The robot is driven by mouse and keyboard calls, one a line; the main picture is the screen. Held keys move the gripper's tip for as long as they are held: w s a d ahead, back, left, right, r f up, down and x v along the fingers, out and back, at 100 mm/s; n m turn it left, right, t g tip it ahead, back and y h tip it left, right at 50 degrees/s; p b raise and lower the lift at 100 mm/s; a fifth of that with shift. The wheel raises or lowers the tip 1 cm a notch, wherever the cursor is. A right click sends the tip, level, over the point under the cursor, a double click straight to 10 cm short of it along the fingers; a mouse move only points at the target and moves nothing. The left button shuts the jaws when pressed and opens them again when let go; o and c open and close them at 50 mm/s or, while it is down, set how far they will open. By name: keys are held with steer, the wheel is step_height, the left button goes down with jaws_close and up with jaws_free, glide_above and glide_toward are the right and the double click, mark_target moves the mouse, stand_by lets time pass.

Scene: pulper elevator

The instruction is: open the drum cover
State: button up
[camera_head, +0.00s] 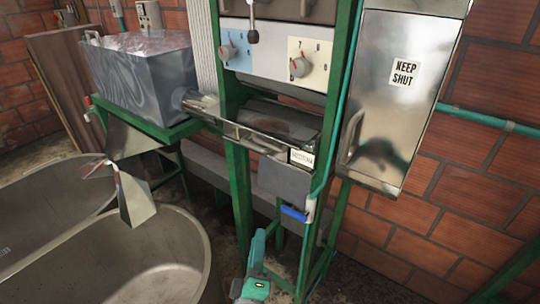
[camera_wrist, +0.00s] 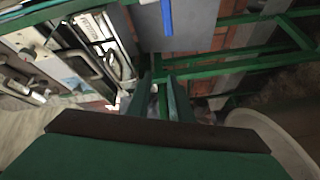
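The drum cover (camera_head: 285,122) appears to be the curved, dark metal piece in the middle of the green-framed machine in the head view. A bar handle (camera_head: 258,140) runs along its front, with a small label plate (camera_head: 302,157) at the right end. In the wrist view the label (camera_wrist: 97,25) and a handle (camera_wrist: 82,66) show at upper left, seen sideways. My gripper (camera_head: 257,238) is low in front of the machine, below the cover and apart from it. In the wrist view, a gap shows between its two green fingers (camera_wrist: 160,95), with nothing held.
A metal door (camera_head: 398,90) marked KEEP SHUT is at right. A blue-handled lever (camera_head: 294,213) hangs below the cover beside a grey plate (camera_head: 285,182). Dials (camera_head: 298,67) sit above. A metal hopper (camera_head: 145,75) and grey tubs (camera_head: 130,265) are at left.

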mark_target(269, 143)
steer(key=w+r+n+t+h, duration=0.1)
steer(key=w+r+n+h, duration=0.35)
steer(key=r, duration=1.25)
steer(key=shift+m+y, duration=0.65)
steer(key=shift+m, duration=0.3)
steer(key=x, duration=1.2)
steer(key=shift+w, duration=0.3)
steer(key=shift+r, duration=0.1)
jaws_close()
